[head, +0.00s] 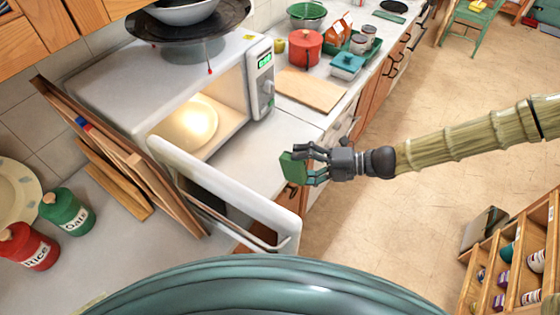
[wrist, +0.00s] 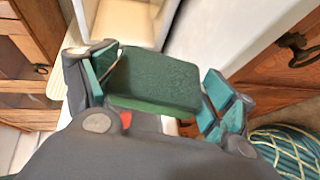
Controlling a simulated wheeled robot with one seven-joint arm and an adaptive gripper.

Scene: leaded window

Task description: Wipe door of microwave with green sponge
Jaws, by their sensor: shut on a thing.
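My gripper (head: 312,167) is shut on the green sponge (head: 292,169). The sponge sits between the fingers and also shows in the wrist view (wrist: 158,80), held in the air. The white microwave (head: 170,80) stands on the counter with its lit inside showing. Its door (head: 225,185) is swung open toward me, with a handle bar along its lower outer side. The sponge is just to the right of the door's upper part in the head view. I cannot tell whether it touches the door.
Wooden boards (head: 120,155) lean at the microwave's left, near the Oats jar (head: 67,211) and Rice jar (head: 28,246). A cutting board (head: 309,90), red pot (head: 305,50) and tray of items stand farther along the counter. A shelf unit (head: 515,260) is at the lower right.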

